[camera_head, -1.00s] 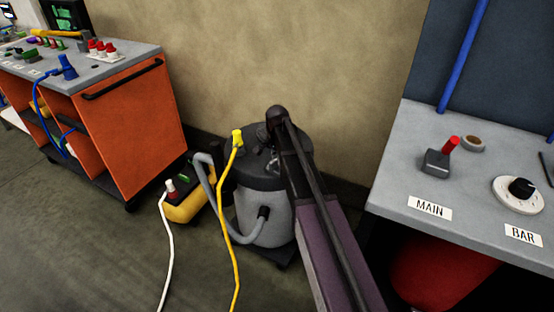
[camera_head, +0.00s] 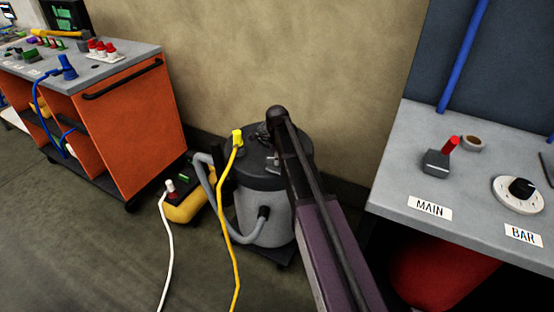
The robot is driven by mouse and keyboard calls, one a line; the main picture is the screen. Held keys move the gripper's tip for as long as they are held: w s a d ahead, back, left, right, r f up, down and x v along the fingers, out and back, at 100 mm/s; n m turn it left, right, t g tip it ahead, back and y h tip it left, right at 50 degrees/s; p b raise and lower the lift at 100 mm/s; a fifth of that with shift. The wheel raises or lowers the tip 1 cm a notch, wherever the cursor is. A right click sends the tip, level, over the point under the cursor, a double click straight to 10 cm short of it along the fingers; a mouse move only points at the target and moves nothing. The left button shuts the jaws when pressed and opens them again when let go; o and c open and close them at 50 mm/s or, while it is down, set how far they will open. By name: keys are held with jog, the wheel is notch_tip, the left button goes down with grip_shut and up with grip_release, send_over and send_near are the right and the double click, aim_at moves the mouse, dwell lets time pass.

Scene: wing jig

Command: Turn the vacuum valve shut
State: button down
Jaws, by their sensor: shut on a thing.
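My arm (camera_head: 325,240) rises from the bottom of the picture and ends in a dark rounded joint (camera_head: 277,113) in front of a grey drum-shaped vacuum unit (camera_head: 262,218) with a dark lid. My gripper cannot be made out; the arm hides what lies behind it. No valve can be told for certain on the drum, whose lid is partly covered by the arm. On the grey bench at the right stands a small dark block with a red lever (camera_head: 452,144), behind the label MAIN (camera_head: 430,208). The lever leans up to the right, with nothing touching it.
A round black knob (camera_head: 521,188) on a white dial sits by the label BAR (camera_head: 523,236). A yellow box (camera_head: 184,208), a yellow cable (camera_head: 233,190) and a grey hose (camera_head: 222,205) crowd the drum. An orange cart (camera_head: 130,120) stands left.

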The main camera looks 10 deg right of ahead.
jog(key=shift+s+m, duration=0.1)
jog(key=shift+m, duration=2.2)
jog(key=c, duration=0.6)
grip_release()
jog(key=shift+n, duration=0.4)
